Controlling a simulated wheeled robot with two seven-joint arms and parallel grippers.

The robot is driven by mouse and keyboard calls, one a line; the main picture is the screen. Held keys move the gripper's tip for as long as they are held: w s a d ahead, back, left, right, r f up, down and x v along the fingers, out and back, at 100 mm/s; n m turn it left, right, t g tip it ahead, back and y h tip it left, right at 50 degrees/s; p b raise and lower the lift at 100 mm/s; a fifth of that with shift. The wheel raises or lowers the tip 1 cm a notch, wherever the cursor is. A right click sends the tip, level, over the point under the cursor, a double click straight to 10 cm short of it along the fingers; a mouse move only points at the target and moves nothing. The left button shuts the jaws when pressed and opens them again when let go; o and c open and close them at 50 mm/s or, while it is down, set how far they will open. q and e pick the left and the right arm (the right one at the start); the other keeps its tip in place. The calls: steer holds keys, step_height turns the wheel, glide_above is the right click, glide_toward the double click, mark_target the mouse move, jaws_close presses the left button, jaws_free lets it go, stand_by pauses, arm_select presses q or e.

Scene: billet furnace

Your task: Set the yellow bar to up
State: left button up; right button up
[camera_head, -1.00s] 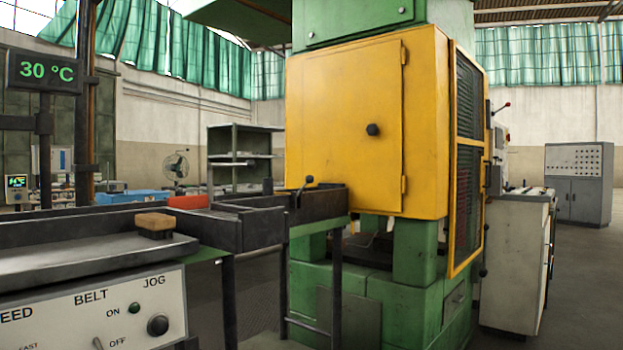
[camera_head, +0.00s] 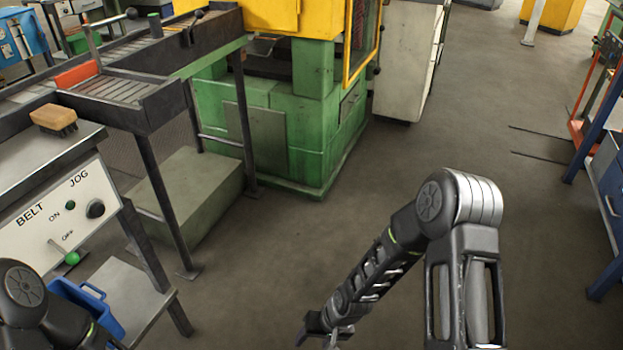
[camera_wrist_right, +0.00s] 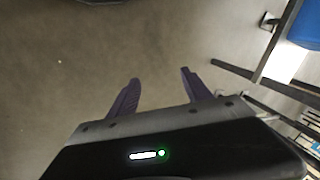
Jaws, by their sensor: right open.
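I cannot pick out a separate yellow bar in these frames. The yellow housing (camera_head: 272,16) of the green press shows at the top of the head view, with a yellow-framed side guard (camera_head: 362,40) on its right. My right gripper (camera_head: 325,338) hangs at the bottom of the head view, above the floor and away from the press. In the right wrist view its two fingers (camera_wrist_right: 160,88) are spread with nothing between them. Part of my left arm shows at the lower left, but its gripper is out of the picture.
A belt panel (camera_head: 55,208) with a green-tipped switch and a black knob stands at the left. A wooden brush (camera_head: 54,119) lies above it. A blue bin (camera_head: 92,308) sits below. A blue and orange rack (camera_head: 606,170) is at the right. The middle floor (camera_head: 310,240) is clear.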

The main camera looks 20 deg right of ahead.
arm_select(q)
step_height(320, 180, up, 11)
steer(key=s+p, duration=0.1)
steer(key=p, duration=0.6)
steer(key=shift+d, duration=0.25)
arm_select(e)
steer(key=s+a+r, duration=0.3)
steer(key=s+r, duration=0.1)
steer(key=s, duration=0.3)
steer(key=s+a+r+n+g, duration=0.1)
steer(key=s+a+r, duration=0.2)
steer(key=s+r, duration=0.2)
steer(key=s, duration=0.2)
steer(key=shift+s+a+y, duration=0.25)
steer(key=shift+s+y, duration=0.15)
